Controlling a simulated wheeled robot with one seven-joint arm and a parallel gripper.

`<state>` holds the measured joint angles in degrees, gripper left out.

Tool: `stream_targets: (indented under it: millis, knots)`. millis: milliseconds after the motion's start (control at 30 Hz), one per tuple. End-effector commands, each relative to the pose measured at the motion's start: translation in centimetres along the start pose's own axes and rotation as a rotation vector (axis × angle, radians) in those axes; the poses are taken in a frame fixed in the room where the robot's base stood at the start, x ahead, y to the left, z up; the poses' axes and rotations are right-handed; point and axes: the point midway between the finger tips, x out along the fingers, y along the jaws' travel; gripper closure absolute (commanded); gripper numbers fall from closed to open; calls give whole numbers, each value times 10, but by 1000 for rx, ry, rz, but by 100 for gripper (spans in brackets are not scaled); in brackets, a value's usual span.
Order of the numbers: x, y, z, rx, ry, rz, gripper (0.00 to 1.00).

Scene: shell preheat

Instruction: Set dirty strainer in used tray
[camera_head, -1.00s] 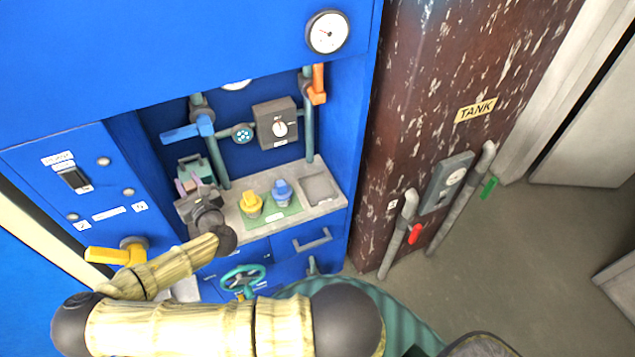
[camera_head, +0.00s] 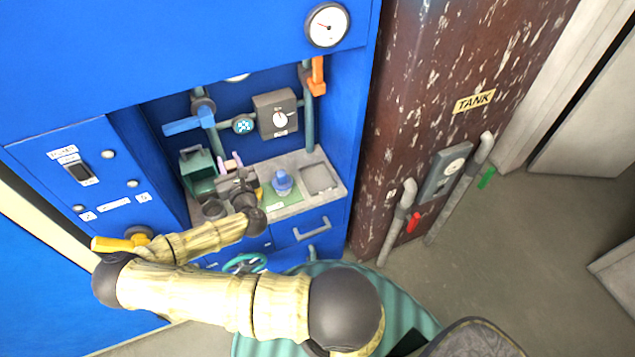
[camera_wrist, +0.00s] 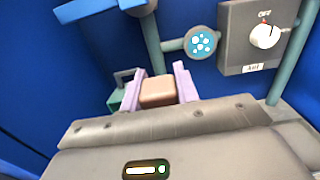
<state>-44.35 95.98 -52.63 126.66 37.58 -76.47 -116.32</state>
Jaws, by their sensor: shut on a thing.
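My gripper (camera_head: 231,164) is over the left part of the grey shelf in the alcove. In the wrist view its lilac fingers (camera_wrist: 162,88) are shut on a brownish block, the dirty strainer (camera_wrist: 157,92). Its lower part is hidden behind my wrist. A shallow empty grey tray (camera_head: 320,178) is set at the right end of the shelf, to the right of my gripper; no label on it can be read.
A blue-topped piece (camera_head: 282,183) stands on a green mat (camera_head: 284,201) between my gripper and the tray. A green box (camera_head: 197,172) is left of my gripper. Pipes, a blue lever (camera_head: 189,124) and a grey dial box (camera_head: 278,114) are behind.

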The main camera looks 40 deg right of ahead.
Motion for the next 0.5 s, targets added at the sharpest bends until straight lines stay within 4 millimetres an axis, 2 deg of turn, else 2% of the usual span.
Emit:
stream_targets:
  millis: [33,500]
  knots:
    - [4,-8,-9,1,-4,-24,93]
    - [37,-92,-36,-7,-9,-272,93]
